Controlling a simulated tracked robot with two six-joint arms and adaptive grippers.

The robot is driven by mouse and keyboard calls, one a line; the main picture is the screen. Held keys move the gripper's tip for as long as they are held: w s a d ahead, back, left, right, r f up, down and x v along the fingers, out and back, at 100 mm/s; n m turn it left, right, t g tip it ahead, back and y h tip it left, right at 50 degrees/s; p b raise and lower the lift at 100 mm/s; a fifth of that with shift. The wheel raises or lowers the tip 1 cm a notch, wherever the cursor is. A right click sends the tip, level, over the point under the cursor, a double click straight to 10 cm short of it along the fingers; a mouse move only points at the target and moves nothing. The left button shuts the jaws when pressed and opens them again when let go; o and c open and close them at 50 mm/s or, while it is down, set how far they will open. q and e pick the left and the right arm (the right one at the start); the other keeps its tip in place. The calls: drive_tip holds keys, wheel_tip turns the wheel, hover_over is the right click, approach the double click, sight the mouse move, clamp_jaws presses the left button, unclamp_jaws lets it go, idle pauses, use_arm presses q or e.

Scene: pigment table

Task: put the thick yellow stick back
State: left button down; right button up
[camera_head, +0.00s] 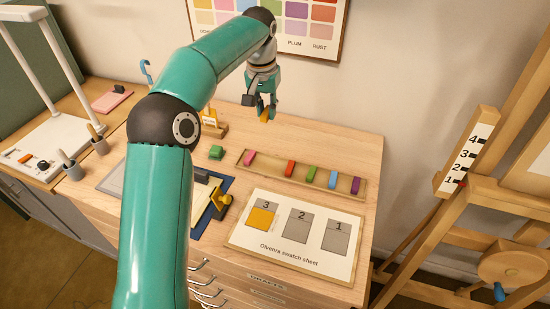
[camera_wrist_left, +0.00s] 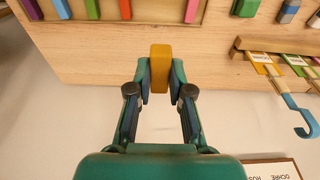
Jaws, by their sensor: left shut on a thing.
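My left gripper (camera_head: 263,107) is shut on the thick yellow stick (camera_head: 265,115), holding it up near the wall, above the back of the table. In the left wrist view the yellow stick (camera_wrist_left: 160,68) sits between both fingertips (camera_wrist_left: 160,78). The wooden stick tray (camera_head: 270,163) lies on the table, nearer than the gripper. It holds pink (camera_head: 249,157), red (camera_head: 290,168), green (camera_head: 311,174), blue (camera_head: 333,178) and purple (camera_head: 355,185) sticks. A wide empty gap shows between pink and red. My right gripper is not in view.
The swatch sheet (camera_head: 290,258) lies in front of the tray. A green block (camera_head: 216,152) lies left of the tray. In the left wrist view, a wooden rack (camera_wrist_left: 250,55) with colored tags and a blue hooked thing (camera_wrist_left: 302,120) is at right. An easel (camera_head: 480,150) stands right of the table.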

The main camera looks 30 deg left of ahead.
use_arm(q)
hover_over(270, 165)
drive_tip(key=f, duration=1.3)
drive_tip(key=shift+s+f, duration=0.3)
wheel_tip(270, 165, down, 5)
drive_tip(key=shift+r+p, duration=0.1)
drive_tip(key=shift+p, duration=0.35)
drive_tip(key=shift+f, duration=0.25)
drive_tip(key=c, duration=1.1)
unclamp_jaws()
drive_tip(key=shift+o, duration=0.2)
drive_tip(key=shift+r, duration=0.15)
wheel_tip(270, 165, up, 12)
drive_tip(key=s+b, duration=0.1)
drive_tip(key=shift+s+d, duration=0.25)
drive_tip(key=shift+s, duration=0.1)
